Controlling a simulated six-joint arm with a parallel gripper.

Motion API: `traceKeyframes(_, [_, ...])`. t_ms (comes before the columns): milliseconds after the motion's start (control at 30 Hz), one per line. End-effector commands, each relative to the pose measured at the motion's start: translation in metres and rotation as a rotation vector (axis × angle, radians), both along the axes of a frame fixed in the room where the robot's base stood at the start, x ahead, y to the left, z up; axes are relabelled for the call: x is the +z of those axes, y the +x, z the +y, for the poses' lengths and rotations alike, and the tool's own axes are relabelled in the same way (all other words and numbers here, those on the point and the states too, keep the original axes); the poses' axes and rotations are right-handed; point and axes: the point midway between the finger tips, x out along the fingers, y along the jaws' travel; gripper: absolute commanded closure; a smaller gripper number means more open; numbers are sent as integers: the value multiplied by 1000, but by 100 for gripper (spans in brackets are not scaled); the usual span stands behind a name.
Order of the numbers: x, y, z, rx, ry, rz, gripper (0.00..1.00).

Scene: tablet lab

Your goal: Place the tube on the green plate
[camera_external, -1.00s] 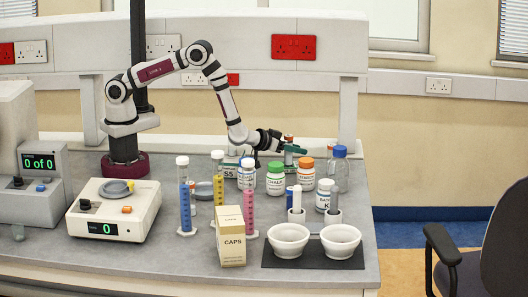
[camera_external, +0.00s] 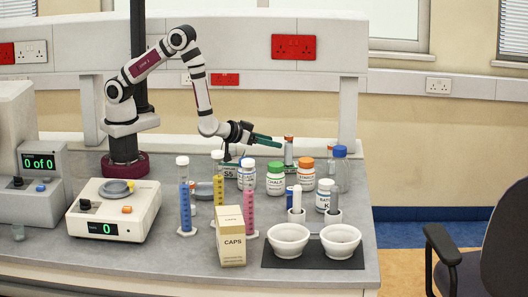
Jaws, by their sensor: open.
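A slim clear tube with an orange-brown cap (camera_external: 288,151) stands upright at the back of the bench, behind the white bottles. My gripper (camera_external: 269,141) has teal fingers; it is open and empty, just left of the tube's upper part and apart from it. The foot of the tube is partly hidden behind the bottles. I cannot clearly make out a green plate; what lies under the tube is too small and hidden to tell.
A green-capped bottle (camera_external: 275,181), an orange-capped bottle (camera_external: 306,176) and a blue-capped bottle (camera_external: 340,170) crowd the tube's front and right. Tall cylinders (camera_external: 184,198), a CAPS box (camera_external: 231,241) and two white mortars (camera_external: 289,240) stand nearer. A balance (camera_external: 115,212) is at left.

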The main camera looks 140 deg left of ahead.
Motion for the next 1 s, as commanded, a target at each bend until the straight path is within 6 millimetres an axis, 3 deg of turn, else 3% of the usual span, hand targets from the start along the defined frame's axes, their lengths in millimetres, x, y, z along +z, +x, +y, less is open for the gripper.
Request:
traceKeyframes(233, [5, -1, -12, -7, -3, -1, 37])
traceKeyframes(333, [17, 30, -35, -142, -81, -10, 37])
traceKeyframes(367, [24, 47, -53, -232, -130, -6, 37])
traceKeyframes(433, [47, 82, -118, -502, -268, 31, 37])
traceKeyframes(467, [57, 89, -154, -633, -330, 69, 37])
traceKeyframes(500, [71, 86, -202, -804, -405, 141, 37])
traceKeyframes(567, [88, 59, -267, -1037, -491, 291, 37])
traceKeyframes(600, [97, 29, -301, -1172, -532, 414, 37])
traceKeyframes(667, [107, -25, -333, -1330, -562, 622, 37])
traceKeyframes(700, [112, -63, -342, -1403, -565, 762, 37])
traceKeyframes(800, [122, -140, -338, -1490, -539, 1070, 37])
traceKeyframes(833, [125, -157, -334, -1499, -529, 1142, 37])
traceKeyframes(900, [130, -184, -323, -1500, -507, 1265, 37])
traceKeyframes(1000, [133, -200, -316, -1496, -494, 1340, 37])
